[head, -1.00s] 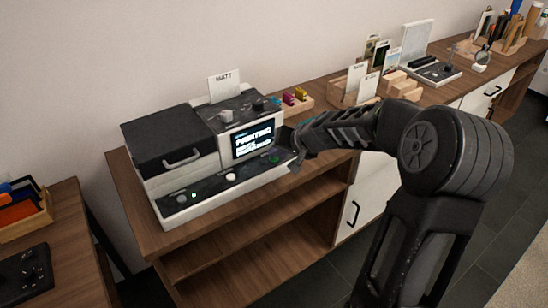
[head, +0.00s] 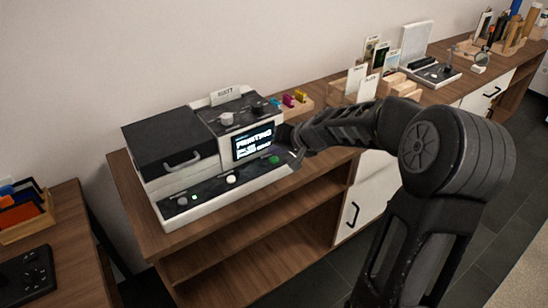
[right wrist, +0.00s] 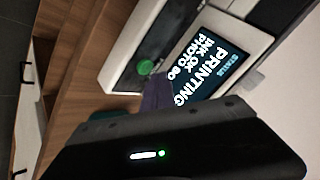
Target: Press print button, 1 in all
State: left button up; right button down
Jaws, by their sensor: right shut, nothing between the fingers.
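The printer (head: 180,183) is a white and black machine on the wooden cabinet. Its lit screen (head: 252,143) reads PRINTING, and the right wrist view shows this screen (right wrist: 208,65) too. A green button (head: 274,160) sits on the front strip below the screen; it also shows in the right wrist view (right wrist: 145,67). My right gripper (head: 294,153) is shut and empty at the printer's right end, just right of the green button and apart from it. A paper (head: 226,95) sits in the slot at the top back, mostly sunk in. My left gripper is out of view.
Ink bottles (head: 289,100) stand behind my right gripper. Card holders and wooden blocks (head: 400,83) stand farther right.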

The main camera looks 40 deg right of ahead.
aim_at(276, 161)
notch_tip(276, 161, up, 5)
jog(key=p, duration=0.4)
dwell(1.1)
